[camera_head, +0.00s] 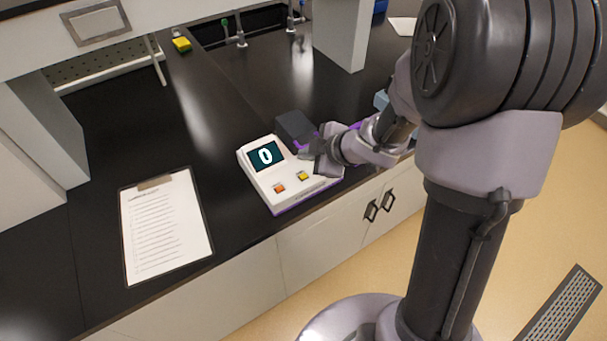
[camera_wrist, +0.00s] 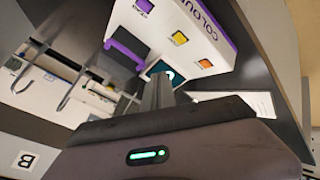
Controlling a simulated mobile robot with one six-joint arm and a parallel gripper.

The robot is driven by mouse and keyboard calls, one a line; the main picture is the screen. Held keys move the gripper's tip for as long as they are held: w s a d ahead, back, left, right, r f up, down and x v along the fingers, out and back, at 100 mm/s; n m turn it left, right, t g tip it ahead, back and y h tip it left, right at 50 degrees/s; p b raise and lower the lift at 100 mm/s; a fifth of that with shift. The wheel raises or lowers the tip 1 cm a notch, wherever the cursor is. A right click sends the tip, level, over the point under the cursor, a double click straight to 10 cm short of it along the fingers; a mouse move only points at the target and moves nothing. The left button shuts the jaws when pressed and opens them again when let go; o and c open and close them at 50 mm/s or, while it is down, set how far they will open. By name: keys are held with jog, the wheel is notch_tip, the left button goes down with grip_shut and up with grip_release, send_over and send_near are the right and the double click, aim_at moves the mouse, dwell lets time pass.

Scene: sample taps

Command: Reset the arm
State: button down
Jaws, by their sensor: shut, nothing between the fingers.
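My arm reaches from the right in the head view, and my gripper (camera_head: 312,154) is just above the right side of a white device (camera_head: 262,188). The device has a dark screen showing 0, an orange button (camera_head: 279,188) and a yellow button (camera_head: 303,175). In the wrist view my gripper's fingers (camera_wrist: 157,92) are together with nothing between them. The device (camera_wrist: 185,25) shows beyond them, with its purple edge and coloured buttons. My gripper hides part of the device in the head view, and I cannot tell whether it touches it.
A clipboard with paper (camera_head: 165,226) lies on the black counter left of the device. Taps (camera_head: 240,32) and a yellow sponge (camera_head: 181,43) are at the back. The counter between is clear.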

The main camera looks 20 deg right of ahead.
jog(key=s+d+r+m+t+h+b, duration=0.1)
jog(key=s+d+r+m+h+b, duration=0.35)
jog(key=d+r+m+h, duration=0.4)
jog(key=s+a+m+g+y+b, duration=0.1)
jog(key=s+a+m+y, duration=0.2)
jog(key=s, duration=0.7)
jog(key=s+a+m+g+y+b, duration=0.1)
jog(key=s+a+m+g+y, duration=0.1)
jog(key=s+a+m, duration=0.6)
jog(key=shift+s+a+r+y, duration=0.4)
jog(key=shift+s+a+y, duration=0.05)
jog(key=shift+s+a, duration=0.55)
jog(key=shift+w, duration=0.1)
